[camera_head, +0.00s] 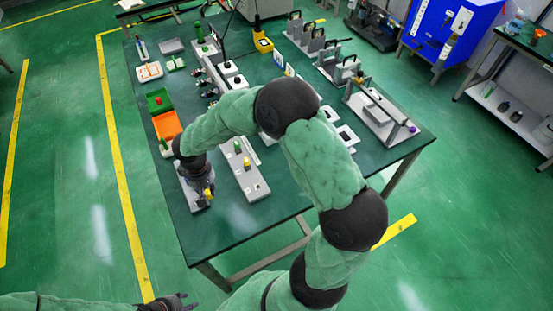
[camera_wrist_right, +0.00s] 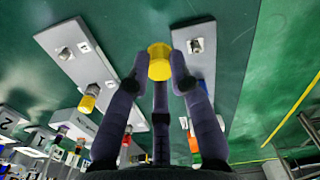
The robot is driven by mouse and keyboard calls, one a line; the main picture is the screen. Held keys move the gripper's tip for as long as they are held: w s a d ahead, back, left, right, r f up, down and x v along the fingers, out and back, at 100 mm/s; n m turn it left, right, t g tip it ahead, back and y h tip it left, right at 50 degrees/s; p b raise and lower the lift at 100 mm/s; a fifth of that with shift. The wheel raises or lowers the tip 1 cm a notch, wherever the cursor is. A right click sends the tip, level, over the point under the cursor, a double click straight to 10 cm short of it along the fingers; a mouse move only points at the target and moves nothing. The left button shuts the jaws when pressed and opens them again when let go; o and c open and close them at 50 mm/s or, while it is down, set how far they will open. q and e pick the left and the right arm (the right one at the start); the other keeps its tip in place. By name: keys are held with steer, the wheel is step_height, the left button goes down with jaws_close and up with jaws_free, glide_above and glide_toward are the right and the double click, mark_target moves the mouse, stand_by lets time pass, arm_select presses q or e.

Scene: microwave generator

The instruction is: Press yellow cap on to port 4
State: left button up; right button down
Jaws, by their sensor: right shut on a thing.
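A yellow cap (camera_wrist_right: 159,60) is held between the fingertips of my right gripper (camera_wrist_right: 160,66). In the head view my right gripper (camera_head: 205,188) is over the front left of the table, at a small grey plate (camera_head: 190,189). In the wrist view this plate shows at right with a bare metal port (camera_wrist_right: 196,46). A longer grey plate (camera_head: 256,186) lies to its right and carries a green and a yellow cap. Its yellow cap (camera_wrist_right: 88,98) and a bare port (camera_wrist_right: 66,54) show in the wrist view. I cannot read which port is 4. My left gripper (camera_head: 177,302) is empty, fingers apart, off the table.
An orange tray (camera_head: 167,125) and a green tray (camera_head: 159,100) stand behind my right gripper. Several grey fixtures (camera_head: 369,108) fill the table's right side. The dark table's front (camera_head: 235,221) is clear. My right arm hides part of the middle.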

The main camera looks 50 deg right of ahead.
steer(key=shift+s+d, duration=0.1)
steer(key=shift+d, duration=0.15)
steer(key=shift+a, duration=0.1)
steer(key=s+d+m+p, duration=0.1)
steer(key=s+d+p, duration=0.1)
steer(key=d, duration=0.6)
steer(key=s+d+m+p, duration=0.2)
steer(key=s+d, duration=0.1)
steer(key=d, duration=0.5)
steer(key=shift+m, duration=0.3)
steer(key=shift+s+f, duration=0.1)
steer(key=shift+f, duration=0.15)
steer(key=shift+f+b, duration=1.85)
steer(key=shift+f, duration=0.9)
